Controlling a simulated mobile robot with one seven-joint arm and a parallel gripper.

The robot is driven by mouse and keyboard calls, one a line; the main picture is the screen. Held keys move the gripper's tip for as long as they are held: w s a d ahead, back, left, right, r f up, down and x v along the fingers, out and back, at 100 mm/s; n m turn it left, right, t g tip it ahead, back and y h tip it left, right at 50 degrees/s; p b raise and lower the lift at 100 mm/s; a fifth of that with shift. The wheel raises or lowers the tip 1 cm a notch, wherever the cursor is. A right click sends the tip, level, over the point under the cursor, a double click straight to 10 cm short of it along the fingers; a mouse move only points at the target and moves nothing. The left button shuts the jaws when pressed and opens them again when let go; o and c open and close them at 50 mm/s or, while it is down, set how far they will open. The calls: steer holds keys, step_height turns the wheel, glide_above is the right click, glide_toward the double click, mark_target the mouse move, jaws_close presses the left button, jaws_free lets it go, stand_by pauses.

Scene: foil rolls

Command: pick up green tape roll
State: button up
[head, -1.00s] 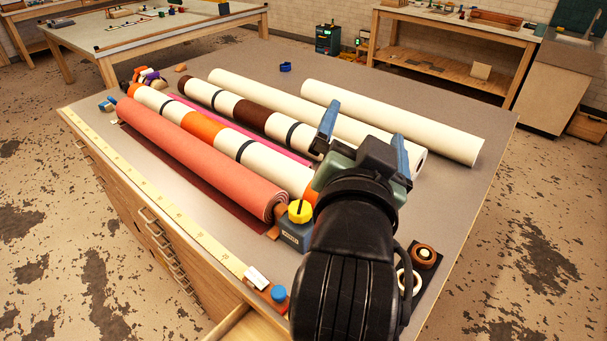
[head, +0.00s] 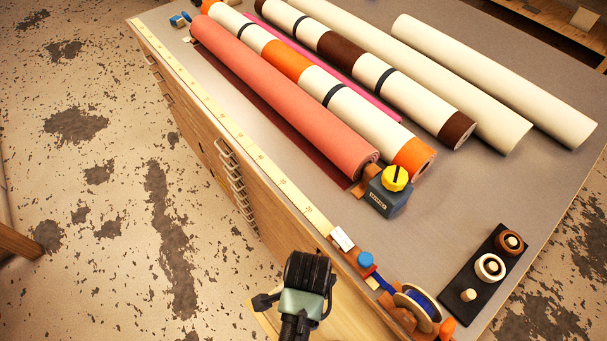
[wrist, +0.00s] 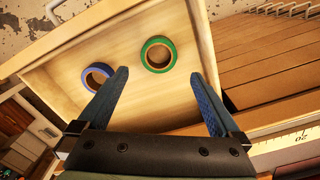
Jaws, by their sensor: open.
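The green tape roll (wrist: 144,53) lies flat in a shallow open wooden drawer (wrist: 60,62) in the wrist view. A blue tape roll (wrist: 84,77) lies to its left, partly behind my left finger. My gripper (wrist: 160,76) is open and empty, with its fingers pointing into the drawer. The green roll sits between the two finger lines, slightly beyond the fingertips and apart from them. In the head view my gripper (head: 298,312) is over the drawer (head: 268,318) at the table's near side; neither tape roll shows there.
The drawer's walls surround the tape rolls. The worktop (head: 455,205) above carries long fabric rolls (head: 300,105), a grey-blue block with a yellow knob (head: 388,193), a spool (head: 415,306) and a black peg tray (head: 478,285). A ruler strip (head: 245,145) runs along the edge.

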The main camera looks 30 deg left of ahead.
steer(key=shift+s+f+p, duration=0.15)
steer(key=shift+f+p, duration=0.05)
steer(key=shift+f, duration=1.3)
steer(key=shift+s+f+p, duration=0.1)
steer(key=shift+f+p, duration=0.1)
steer(key=shift+f, duration=1.3)
steer(key=c, duration=1.4)
steer(key=shift+r, duration=0.15)
